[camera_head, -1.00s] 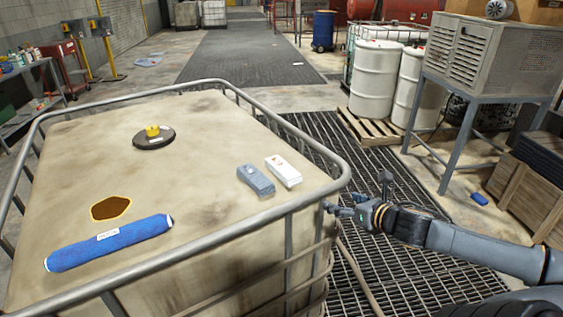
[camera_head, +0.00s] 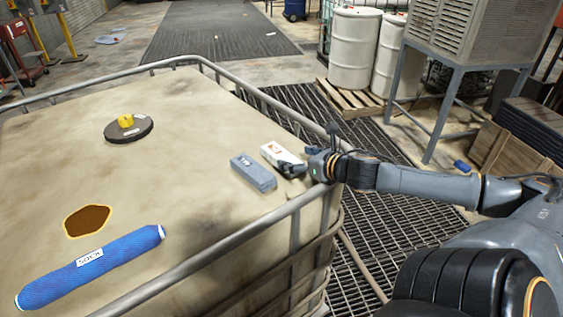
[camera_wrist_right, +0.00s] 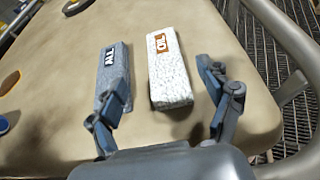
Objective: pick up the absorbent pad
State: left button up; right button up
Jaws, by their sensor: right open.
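Two small pads lie side by side on the stained top of the caged tank (camera_head: 190,110). One is white with an orange-red OIL label (camera_head: 274,152); the other is grey, labelled ALL (camera_head: 253,172). The right wrist view shows the white pad (camera_wrist_right: 168,80) and the grey pad (camera_wrist_right: 113,75). My right gripper (camera_head: 302,160) is open at the near right end of the white pad, over the tank's edge. In the wrist view its fingers spread to both sides of the white pad, the left one overlapping the grey pad. My left gripper is out of view.
A blue sock (camera_head: 92,268) lies at the front left of the tank top, beside a dark patch (camera_head: 87,221). A dark round lid with a yellow cap (camera_head: 126,120) sits farther back. A metal rail (camera_head: 225,236) rims the tank. White drums (camera_head: 354,48) stand beyond.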

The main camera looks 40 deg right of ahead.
aim_at(279, 153)
jog(key=b+x, duration=0.2)
jog(key=x, duration=0.2)
jog(key=shift+f, duration=0.1)
jog(key=shift+w, duration=0.35)
jog(key=shift+f+b, duration=0.1)
jog(key=shift+b, duration=0.2)
jog(key=b+x, duration=0.2)
jog(key=b, duration=0.1)
jog(key=b+x, duration=0.1)
jog(key=b, duration=0.1)
jog(key=shift+d+f, duration=0.25)
jog(key=shift+w+d+r+p, duration=0.1)
jog(key=shift+r+p, duration=0.1)
jog(key=shift+p, duration=0.1)
jog(key=shift+w+d+f+b, duration=0.1)
jog(key=shift+w+f+b, duration=0.05)
jog(key=shift+w+b, duration=0.15)
jog(key=shift+w+f, duration=0.2)
jog(key=shift+w, duration=0.3)
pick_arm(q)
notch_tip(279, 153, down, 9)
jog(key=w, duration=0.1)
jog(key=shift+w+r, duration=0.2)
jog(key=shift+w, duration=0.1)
pick_arm(e)
jog(key=shift+c, duration=0.4)
